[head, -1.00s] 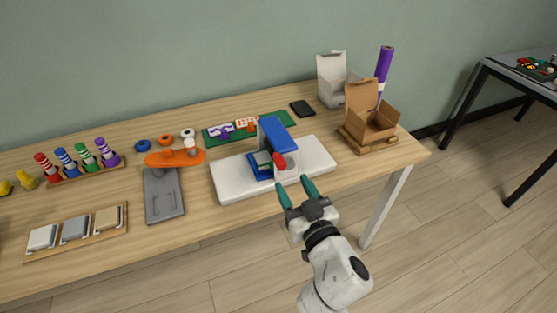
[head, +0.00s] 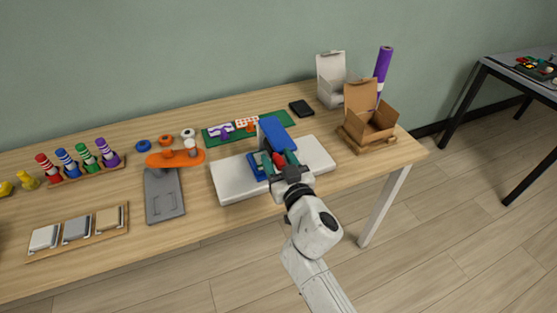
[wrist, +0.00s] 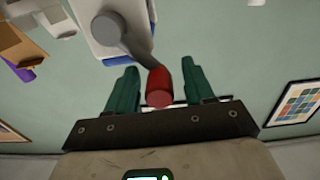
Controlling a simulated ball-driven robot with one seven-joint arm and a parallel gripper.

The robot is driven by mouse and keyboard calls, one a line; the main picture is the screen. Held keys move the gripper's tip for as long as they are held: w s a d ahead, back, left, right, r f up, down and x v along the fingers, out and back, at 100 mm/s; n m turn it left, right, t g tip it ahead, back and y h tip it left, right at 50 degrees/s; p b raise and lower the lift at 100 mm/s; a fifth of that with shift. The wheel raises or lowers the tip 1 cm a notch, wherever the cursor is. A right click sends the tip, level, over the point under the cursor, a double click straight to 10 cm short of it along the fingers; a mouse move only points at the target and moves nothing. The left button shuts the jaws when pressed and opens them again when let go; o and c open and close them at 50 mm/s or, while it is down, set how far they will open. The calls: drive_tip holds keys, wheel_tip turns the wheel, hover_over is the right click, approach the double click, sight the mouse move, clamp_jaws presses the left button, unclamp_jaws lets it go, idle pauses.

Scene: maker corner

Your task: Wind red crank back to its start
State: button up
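The red crank handle (wrist: 159,88) hangs on a grey crank arm (wrist: 122,38) in the wrist view. It sits between my two green fingers, with a gap visible on both sides. My gripper (wrist: 160,88) is open around the handle and not closed on it. In the head view my gripper (head: 279,158) is at the front of the blue press-like machine (head: 277,134), which stands on a white base (head: 318,160). The red handle (head: 278,160) shows only partly there, between the fingers. The crank's pivot is hard to see in the head view.
A grey plate with an orange lever (head: 175,158) stands left of the white base. An open cardboard box (head: 371,128) is to the right, and a green mat (head: 215,134) lies behind. Free floor lies in front of the table.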

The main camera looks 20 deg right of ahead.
drive_tip(key=c, duration=0.9)
clamp_jaws()
drive_tip(key=shift+f, duration=0.1)
drive_tip(key=shift+m, duration=0.4)
drive_tip(key=d+f+m, duration=0.2)
drive_tip(key=d+m, duration=0.7)
drive_tip(key=m, duration=0.9)
drive_tip(key=shift+y+b, duration=0.3)
drive_tip(key=shift+y, duration=0.1)
drive_tip(key=shift+d, duration=0.1)
